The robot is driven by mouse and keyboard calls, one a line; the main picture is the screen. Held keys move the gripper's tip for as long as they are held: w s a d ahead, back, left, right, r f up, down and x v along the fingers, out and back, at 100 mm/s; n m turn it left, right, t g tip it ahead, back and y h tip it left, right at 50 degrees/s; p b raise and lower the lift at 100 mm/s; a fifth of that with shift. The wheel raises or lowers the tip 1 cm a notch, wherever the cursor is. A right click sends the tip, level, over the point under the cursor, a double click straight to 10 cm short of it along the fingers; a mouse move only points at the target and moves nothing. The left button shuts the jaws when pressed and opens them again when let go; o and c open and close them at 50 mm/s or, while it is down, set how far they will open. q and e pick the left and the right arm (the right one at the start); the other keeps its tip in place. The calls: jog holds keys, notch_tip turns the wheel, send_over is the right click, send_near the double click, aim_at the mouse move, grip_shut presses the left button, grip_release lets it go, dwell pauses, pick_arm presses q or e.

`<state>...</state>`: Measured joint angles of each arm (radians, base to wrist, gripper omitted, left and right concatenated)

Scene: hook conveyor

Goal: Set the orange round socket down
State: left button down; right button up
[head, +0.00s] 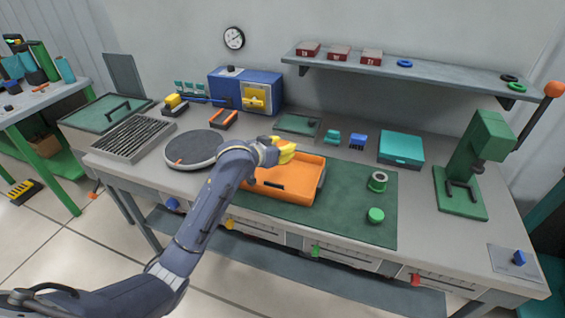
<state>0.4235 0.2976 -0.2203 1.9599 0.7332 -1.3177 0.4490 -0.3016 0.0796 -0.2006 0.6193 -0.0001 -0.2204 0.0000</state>
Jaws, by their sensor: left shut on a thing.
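My left gripper (285,152), with yellow fingers, is above the back left part of the orange tray (287,197). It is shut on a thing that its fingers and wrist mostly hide. I take this to be the orange round socket, but its shape does not show against the tray. Whether it touches the tray cannot be told. The tray rests on the dark green mat (345,215). My right gripper does not show.
A green ring-shaped part (377,181) and a green round part (376,215) are on the mat's right side. A grey turntable (190,149) stands left of my arm. A green press (475,160) stands at the right. The mat between tray and green parts is clear.

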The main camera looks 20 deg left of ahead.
pick_arm(q)
jog(key=shift+f, duration=3.1)
jog(key=shift+f, duration=0.1)
jog(key=c, duration=0.9)
grip_release()
jog(key=shift+c, duration=0.2)
jog(key=v, duration=1.2)
